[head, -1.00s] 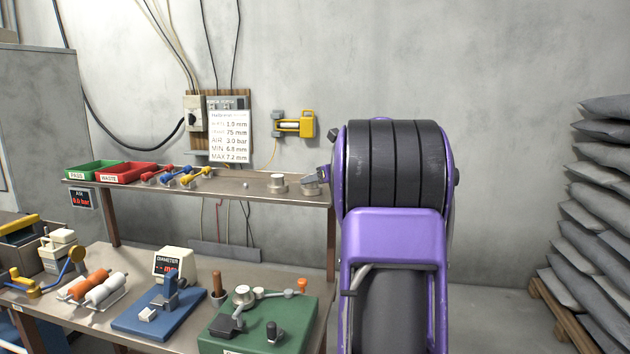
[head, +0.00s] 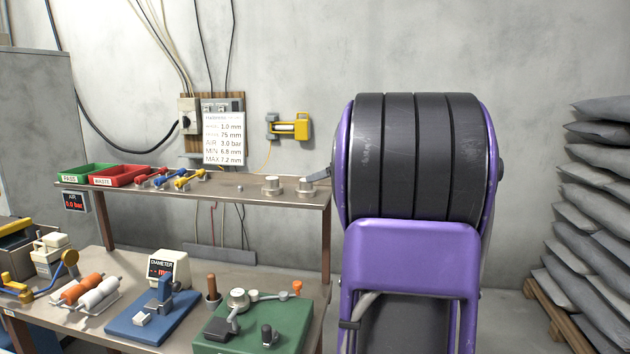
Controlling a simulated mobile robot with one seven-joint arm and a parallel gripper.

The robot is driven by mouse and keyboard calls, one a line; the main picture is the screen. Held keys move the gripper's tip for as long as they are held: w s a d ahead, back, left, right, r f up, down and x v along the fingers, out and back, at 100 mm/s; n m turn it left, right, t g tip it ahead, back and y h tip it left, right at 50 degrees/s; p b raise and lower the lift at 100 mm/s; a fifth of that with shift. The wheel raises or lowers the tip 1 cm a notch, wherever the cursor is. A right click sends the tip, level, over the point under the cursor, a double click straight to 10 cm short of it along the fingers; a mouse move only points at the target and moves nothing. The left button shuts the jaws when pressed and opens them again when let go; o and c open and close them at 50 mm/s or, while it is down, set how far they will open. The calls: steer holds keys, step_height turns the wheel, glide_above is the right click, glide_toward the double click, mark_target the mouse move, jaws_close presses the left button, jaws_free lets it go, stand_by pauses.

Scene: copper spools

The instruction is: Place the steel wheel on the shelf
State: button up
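Two small steel wheels stand side by side near the right end of the upper shelf (head: 235,190). The left steel wheel (head: 272,185) stands clear of my arm. The right steel wheel (head: 305,186) also rests on the shelf, close to my gripper (head: 319,174). Only a small grey part of my gripper shows, just right of and slightly above that wheel. The rest is hidden behind my purple and black arm, so I cannot tell whether the fingers are open or whether they touch the wheel.
A green tray (head: 84,173), a red tray (head: 121,175) and red, blue and yellow handled tools (head: 172,178) occupy the shelf's left. The bench below holds a blue fixture (head: 150,318), a diameter display (head: 168,266) and a green fixture (head: 255,330). Grey sacks (head: 595,215) are stacked right.

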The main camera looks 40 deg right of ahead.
steer(key=v, duration=0.4)
stand_by(0.5)
